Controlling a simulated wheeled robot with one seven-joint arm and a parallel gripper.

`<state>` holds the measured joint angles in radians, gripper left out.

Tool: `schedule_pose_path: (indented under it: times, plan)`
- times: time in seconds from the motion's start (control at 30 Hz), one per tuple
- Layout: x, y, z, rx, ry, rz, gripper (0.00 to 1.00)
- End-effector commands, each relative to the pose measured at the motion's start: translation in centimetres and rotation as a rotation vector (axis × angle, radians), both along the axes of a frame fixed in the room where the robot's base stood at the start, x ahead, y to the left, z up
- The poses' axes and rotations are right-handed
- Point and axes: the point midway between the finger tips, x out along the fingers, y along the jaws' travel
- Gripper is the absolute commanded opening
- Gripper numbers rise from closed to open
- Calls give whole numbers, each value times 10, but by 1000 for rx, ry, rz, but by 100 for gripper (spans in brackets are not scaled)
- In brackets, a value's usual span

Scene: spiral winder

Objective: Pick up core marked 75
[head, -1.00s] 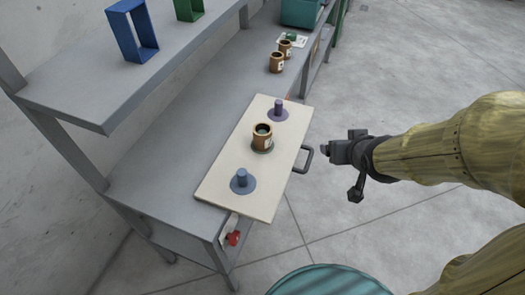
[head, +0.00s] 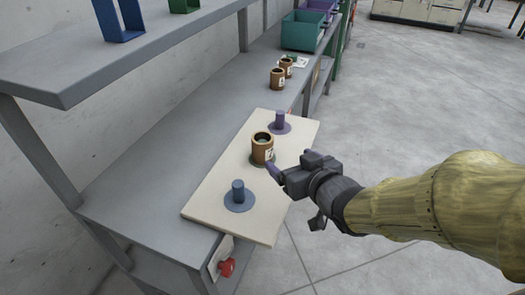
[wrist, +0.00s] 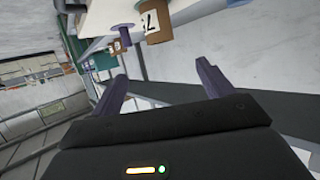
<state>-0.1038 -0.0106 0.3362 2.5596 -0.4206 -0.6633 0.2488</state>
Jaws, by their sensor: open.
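A brown cardboard core (head: 262,150) with a white label stands upright at the middle station of the pale board, between a blue peg (head: 238,192) and a purple peg (head: 280,121). In the wrist view the core (wrist: 168,24) is at the top, its label seemingly starting with a 7; the rest is hard to read. Two more brown cores, the nearer (head: 277,78) and the farther (head: 286,66), stand farther back on the bench, their labels too small to read. My gripper (head: 290,168) is open and empty, just right of the middle core, apart from it in the wrist view (wrist: 163,72).
The pale board (head: 215,222) lies on the grey bench (head: 150,170). A grey shelf (head: 130,45) above it carries a blue frame (head: 119,20) and a green one. A teal bin (head: 302,32) stands at the back. A red knob (head: 227,267) sits below the front edge.

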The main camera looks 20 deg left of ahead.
Motion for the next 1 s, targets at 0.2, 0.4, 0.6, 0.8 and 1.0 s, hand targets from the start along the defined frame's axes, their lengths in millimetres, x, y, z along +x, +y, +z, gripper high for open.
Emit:
schedule_pose_path:
  times: [0.2,0.4,0.6,0.8,1.0]
  plan:
    - [4,3,0,2,5,1,80]
    - [13,11,-3,3,6,2,80]
    - [21,17,-4,3,7,1,80]
    - [26,21,-5,9,10,8,80]
    - [30,25,-6,15,11,9,80]
